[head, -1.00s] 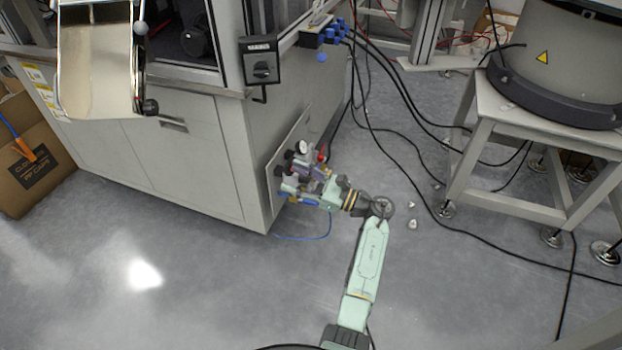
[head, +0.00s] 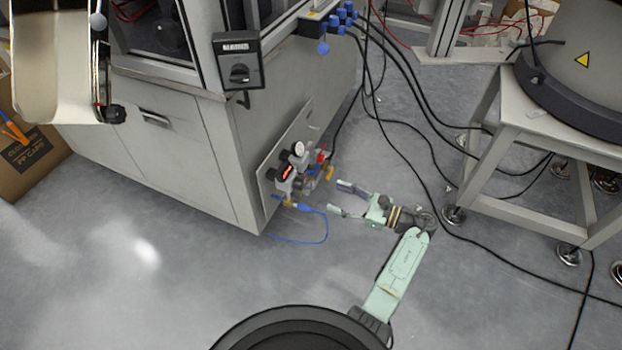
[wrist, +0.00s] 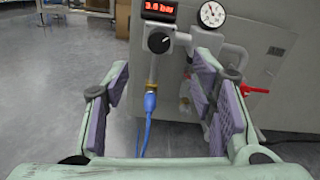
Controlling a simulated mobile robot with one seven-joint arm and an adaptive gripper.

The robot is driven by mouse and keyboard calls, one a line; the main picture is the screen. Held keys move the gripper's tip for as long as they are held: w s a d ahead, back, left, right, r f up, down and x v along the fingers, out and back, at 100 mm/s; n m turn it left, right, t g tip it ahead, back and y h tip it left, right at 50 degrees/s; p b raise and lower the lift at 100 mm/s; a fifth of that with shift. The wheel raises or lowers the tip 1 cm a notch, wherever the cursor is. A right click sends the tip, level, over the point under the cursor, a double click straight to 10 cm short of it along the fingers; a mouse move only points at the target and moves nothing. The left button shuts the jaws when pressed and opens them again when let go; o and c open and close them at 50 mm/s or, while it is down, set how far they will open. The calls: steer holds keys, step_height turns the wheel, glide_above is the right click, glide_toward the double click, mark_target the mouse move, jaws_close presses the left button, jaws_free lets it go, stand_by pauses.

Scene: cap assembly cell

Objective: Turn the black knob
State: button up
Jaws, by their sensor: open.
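In the wrist view, a round black knob (wrist: 159,40) with a white mark sits on the pneumatic unit, just below a red pressure display (wrist: 160,9). A blue hose fitting (wrist: 150,103) hangs below it. In the head view the pneumatic unit (head: 292,178) is on the cabinet's side plate; the knob is too small to make out surely there. My gripper (head: 340,198) is open and empty, to the right of the unit and apart from it. In the wrist view my gripper's fingers (wrist: 160,95) stand on either side, with the knob beyond and between them.
A white gauge (wrist: 212,14) and a red valve handle (wrist: 254,90) sit right of the knob. A switch box (head: 238,62) with a black rotary switch hangs on the cabinet corner. A steel stand (head: 520,145) and floor cables are at right. The floor at front left is clear.

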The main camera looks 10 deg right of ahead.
mark_target(303, 185)
steer(key=p+x, duration=0.2)
steer(key=x, duration=0.8)
steer(key=shift+w+a, duration=0.1)
steer(key=shift+a, duration=0.2)
steer(key=shift+c, duration=0.3)
steer(key=c, duration=1.1)
